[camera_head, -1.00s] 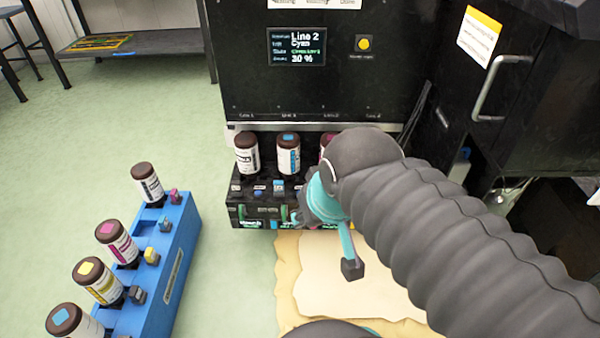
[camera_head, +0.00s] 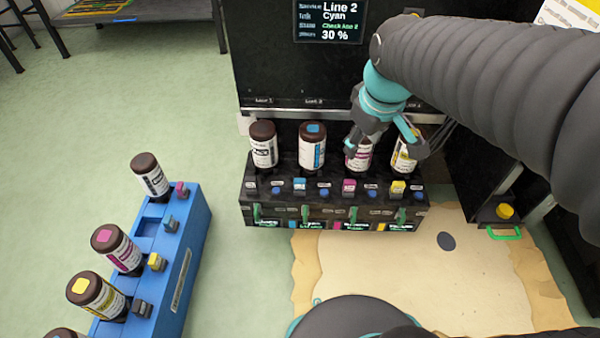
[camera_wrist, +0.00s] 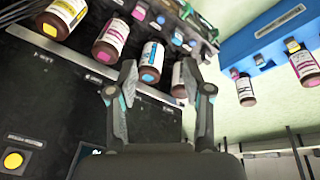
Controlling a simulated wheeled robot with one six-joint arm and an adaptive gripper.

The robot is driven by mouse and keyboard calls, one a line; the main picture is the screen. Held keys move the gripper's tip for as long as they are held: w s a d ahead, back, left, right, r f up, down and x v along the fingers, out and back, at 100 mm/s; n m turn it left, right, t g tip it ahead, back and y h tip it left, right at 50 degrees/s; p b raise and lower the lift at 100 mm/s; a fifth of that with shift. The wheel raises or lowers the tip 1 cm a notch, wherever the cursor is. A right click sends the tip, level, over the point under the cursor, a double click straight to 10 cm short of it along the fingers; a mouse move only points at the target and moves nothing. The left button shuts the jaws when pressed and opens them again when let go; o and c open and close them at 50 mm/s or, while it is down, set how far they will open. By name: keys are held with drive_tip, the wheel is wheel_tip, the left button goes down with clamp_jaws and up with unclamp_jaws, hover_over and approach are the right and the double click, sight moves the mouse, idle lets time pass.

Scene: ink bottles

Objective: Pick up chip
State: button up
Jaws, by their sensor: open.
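Small coloured chips sit in front of the bottles on two racks; which one is meant cannot be told. On the blue rack (camera_head: 178,290) are a pink chip (camera_head: 181,189), a blue chip (camera_head: 171,223), a yellow chip (camera_head: 155,262) and a dark chip (camera_head: 142,307). The black rack (camera_head: 270,213) bears a blue chip (camera_head: 300,184), a magenta chip (camera_head: 349,185) and a yellow chip (camera_head: 398,187). My gripper (camera_head: 385,138) is open around the height of the magenta and yellow bottles, partly hiding them. In the wrist view my gripper (camera_wrist: 158,78) has nothing clasped between its fingers.
Brown-capped bottles stand in both racks, including a cyan-labelled bottle (camera_head: 312,145). A black machine with a screen (camera_head: 328,20) rises behind the black rack. A beige mat (camera_head: 400,270) with a dark spot lies in front. Green floor is clear between the racks.

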drive_tip(key=w+a+f+n+g+b, duration=0.2)
drive_tip(key=w+a+f+n, duration=0.35)
drive_tip(key=w+f, duration=0.3)
drive_tip(key=n+g+b, duration=0.1)
drive_tip(key=n+b, duration=0.1)
drive_tip(key=n, duration=0.3)
hover_over(300, 180)
wheel_tip(300, 180, down, 10)
wheel_tip(300, 180, down, 14)
drive_tip(key=shift+r+b, duration=0.15)
drive_tip(key=shift+b, duration=0.95)
clamp_jaws()
